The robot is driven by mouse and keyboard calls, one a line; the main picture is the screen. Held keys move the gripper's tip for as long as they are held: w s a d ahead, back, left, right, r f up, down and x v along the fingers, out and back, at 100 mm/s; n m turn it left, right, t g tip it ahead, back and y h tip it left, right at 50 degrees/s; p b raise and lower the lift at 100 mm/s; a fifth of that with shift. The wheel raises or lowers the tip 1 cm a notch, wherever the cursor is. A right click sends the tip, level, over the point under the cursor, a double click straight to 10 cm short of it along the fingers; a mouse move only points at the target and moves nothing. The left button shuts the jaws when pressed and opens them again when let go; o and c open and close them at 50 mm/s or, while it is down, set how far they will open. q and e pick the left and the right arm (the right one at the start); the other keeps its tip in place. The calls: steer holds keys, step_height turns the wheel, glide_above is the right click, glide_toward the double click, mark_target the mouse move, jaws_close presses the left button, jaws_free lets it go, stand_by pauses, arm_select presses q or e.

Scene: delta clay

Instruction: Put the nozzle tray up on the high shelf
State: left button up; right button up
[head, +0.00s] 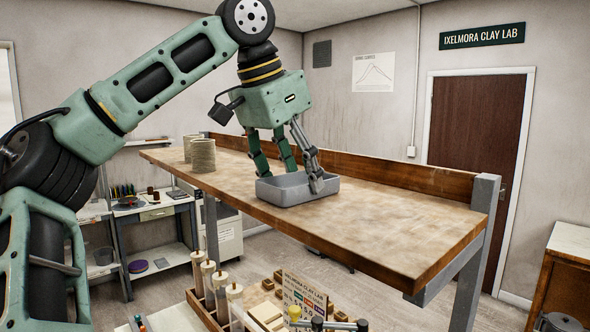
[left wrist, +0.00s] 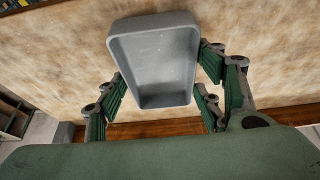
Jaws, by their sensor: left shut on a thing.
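The nozzle tray (head: 291,192) is a grey, shallow, open-topped box at the front edge of the high wooden shelf (head: 400,222). In the left wrist view the tray (left wrist: 155,60) looks empty inside. My left gripper (head: 292,180) comes down from above and is shut on the tray, with fingers at its walls. The tray appears to be on or just above the shelf board; its underside is hidden. In the left wrist view green fingers of the left gripper (left wrist: 160,100) stand on either side of the tray. My right gripper is not in view.
Two beige ribbed cylinders (head: 203,155) stand at the shelf's left end. A raised wooden back board (head: 390,174) and a grey post (head: 484,205) bound the shelf. The board right of the tray is clear. Below is a crate with several rollers and blocks (head: 270,308).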

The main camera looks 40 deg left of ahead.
arm_select(q)
steer(key=shift+w, duration=0.15)
steer(key=o, duration=0.7)
steer(key=shift+d, duration=0.15)
steer(key=o, duration=0.4)
steer(key=shift+o, duration=0.3)
steer(key=shift+f, duration=0.1)
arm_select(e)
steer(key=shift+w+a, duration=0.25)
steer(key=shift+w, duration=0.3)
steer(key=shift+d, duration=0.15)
